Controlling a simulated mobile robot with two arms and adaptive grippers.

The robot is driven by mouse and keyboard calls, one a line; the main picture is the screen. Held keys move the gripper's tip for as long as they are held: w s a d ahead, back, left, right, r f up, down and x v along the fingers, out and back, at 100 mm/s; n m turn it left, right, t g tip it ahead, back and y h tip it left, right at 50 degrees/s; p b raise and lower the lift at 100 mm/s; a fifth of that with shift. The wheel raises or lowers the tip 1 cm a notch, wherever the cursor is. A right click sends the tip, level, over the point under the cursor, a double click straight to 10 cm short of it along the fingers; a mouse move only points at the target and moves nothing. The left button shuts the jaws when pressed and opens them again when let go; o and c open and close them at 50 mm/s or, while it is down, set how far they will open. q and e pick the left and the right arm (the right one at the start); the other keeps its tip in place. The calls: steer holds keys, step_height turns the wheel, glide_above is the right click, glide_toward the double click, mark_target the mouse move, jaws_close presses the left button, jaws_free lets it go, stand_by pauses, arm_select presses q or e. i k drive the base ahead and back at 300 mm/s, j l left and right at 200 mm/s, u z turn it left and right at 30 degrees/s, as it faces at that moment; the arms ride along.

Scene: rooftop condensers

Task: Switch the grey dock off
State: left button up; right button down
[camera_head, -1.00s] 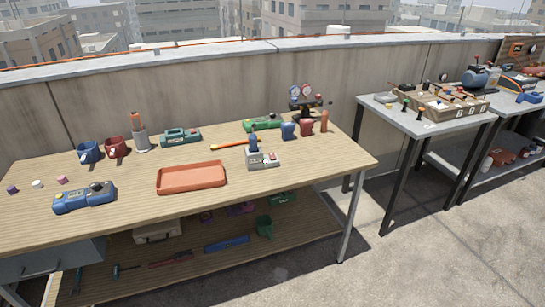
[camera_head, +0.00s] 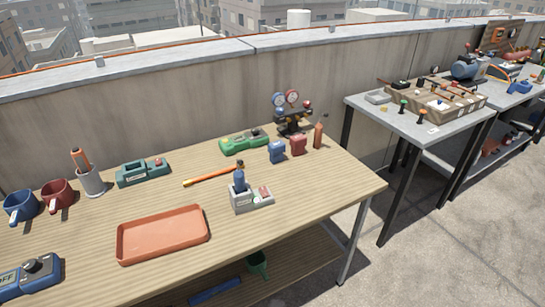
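The grey dock (camera_head: 246,205) stands on the wooden table, right of the orange tray. A dark blue upright piece (camera_head: 239,182) sits in its left part. A small reddish knob or button (camera_head: 264,192) is on its right part. There is a dark label on its front, too small to read. I cannot tell the switch's state. Neither of my grippers is in view.
The wooden table (camera_head: 90,222) holds an orange tray (camera_head: 163,234), a teal device (camera_head: 142,172), a green device (camera_head: 244,141), an orange-handled tool (camera_head: 213,176), and a gauge set (camera_head: 292,112). A grey table (camera_head: 415,124) stands right. Bare wood surrounds the dock.

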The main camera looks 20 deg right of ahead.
mark_target(264, 192)
steer(key=i+j+z, duration=0.15)
steer(key=i, duration=0.3)
steer(key=i+j+z, duration=0.15)
steer(key=i, duration=0.3)
